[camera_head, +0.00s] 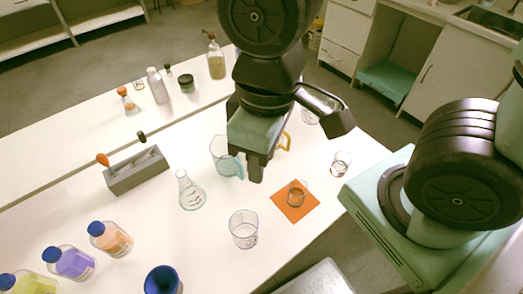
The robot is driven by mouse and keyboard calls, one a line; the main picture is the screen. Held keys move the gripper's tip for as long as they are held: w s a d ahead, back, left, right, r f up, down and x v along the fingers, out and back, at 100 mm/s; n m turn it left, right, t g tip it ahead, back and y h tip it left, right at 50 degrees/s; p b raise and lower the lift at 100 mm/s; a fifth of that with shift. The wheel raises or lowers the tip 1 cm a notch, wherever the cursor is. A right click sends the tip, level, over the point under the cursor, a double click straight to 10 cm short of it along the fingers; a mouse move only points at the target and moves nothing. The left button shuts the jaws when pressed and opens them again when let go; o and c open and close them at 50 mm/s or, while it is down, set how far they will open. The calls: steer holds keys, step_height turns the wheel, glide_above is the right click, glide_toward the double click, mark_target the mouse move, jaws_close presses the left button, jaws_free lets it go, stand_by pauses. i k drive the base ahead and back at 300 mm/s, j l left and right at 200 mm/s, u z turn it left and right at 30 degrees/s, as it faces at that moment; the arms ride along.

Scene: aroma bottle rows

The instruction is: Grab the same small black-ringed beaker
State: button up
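A small clear beaker (341,163) with dark markings stands upright on the right part of the white table.
A larger clear beaker (243,230) and a conical flask (190,191) stand in front. A beaker with a blue handle (222,155) is beside my gripper; a yellow handle (286,141) shows behind it. Blue-capped bottles (110,239) and a grey rack (137,171) stand left.

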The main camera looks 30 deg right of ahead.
mark_target(293, 202)
steer(key=z, duration=0.8)
steer(key=k+j+z, duration=0.2)
steer(key=z, duration=0.2)
steer(key=k+j+z, duration=0.1)
steer(key=k+z, duration=0.15)
steer(key=z, duration=0.15)
steer(key=k+z, duration=0.25)
steer(key=z, duration=0.15)
steer(key=k, duration=0.15)
